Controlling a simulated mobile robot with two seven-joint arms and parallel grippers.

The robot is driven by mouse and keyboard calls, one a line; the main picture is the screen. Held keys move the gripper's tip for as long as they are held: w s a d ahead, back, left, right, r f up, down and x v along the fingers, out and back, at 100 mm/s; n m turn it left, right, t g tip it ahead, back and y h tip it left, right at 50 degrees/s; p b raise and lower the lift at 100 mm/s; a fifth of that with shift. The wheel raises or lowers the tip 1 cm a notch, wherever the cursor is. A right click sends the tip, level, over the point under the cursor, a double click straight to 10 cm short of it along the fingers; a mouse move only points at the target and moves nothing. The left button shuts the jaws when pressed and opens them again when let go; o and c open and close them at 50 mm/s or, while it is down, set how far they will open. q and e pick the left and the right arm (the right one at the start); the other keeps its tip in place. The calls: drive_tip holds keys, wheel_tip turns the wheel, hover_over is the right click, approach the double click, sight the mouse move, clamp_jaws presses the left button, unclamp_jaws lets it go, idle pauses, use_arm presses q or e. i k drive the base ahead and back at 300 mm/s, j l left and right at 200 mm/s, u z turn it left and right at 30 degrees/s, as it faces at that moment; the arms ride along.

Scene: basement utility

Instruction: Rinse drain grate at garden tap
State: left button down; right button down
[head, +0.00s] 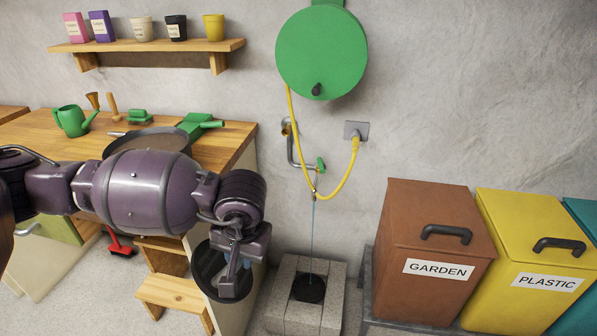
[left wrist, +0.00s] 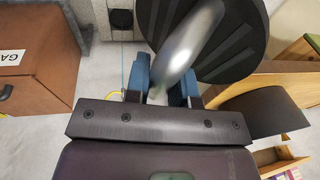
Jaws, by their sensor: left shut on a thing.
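My left gripper (head: 236,284) is shut on a silver handle-like part (left wrist: 186,48) of the dark round drain grate (left wrist: 232,38). The slotted face of the grate shows in the left wrist view, and the grate (head: 208,272) hangs behind the gripper in the head view, partly hidden. The garden tap (head: 320,165) with a green handle is on the wall to the right of the gripper. A thin bluish stream of water (head: 312,230) falls from it to the dark drain opening (head: 309,289) in a grey block basin (head: 281,312). The grate is left of the stream, apart from it.
A green hose reel (head: 322,50) with a yellow hose (head: 344,185) hangs above the tap. The brown GARDEN bin (head: 430,225) and yellow PLASTIC bin (head: 535,240) stand at the right. A wooden bench (head: 235,150) with a green watering can (head: 72,121) and a step stool (head: 172,292) are at the left.

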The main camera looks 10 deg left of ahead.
sight(320, 165)
drive_tip(key=u, duration=1.2)
drive_tip(key=l+u, duration=0.55)
drive_tip(key=l, duration=0.7)
